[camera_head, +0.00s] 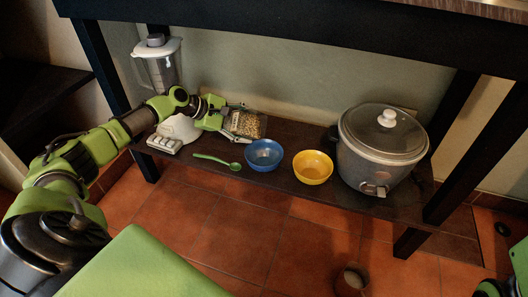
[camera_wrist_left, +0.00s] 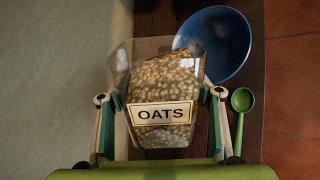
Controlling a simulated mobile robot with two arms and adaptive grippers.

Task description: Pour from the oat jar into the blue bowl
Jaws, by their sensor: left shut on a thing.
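The clear oat jar (camera_head: 247,124) with tan oats inside is held by my left gripper (camera_head: 228,119) over the shelf, behind and to the left of the blue bowl. In the left wrist view the jar (camera_wrist_left: 160,88) shows its OATS label, with the gripper's two fingers (camera_wrist_left: 162,108) closed on its sides. The frames do not clearly show its tilt or whether it touches the shelf. The blue bowl (camera_head: 263,154) sits on the shelf and looks empty. It also shows in the left wrist view (camera_wrist_left: 222,42), partly behind the jar's upper edge.
A green spoon (camera_head: 217,161) lies left of the blue bowl, and a yellow bowl (camera_head: 312,167) stands to its right. A large cooker (camera_head: 380,160) fills the shelf's right end. A blender (camera_head: 160,68) stands at the back left. The upper board (camera_head: 300,35) overhangs the shelf.

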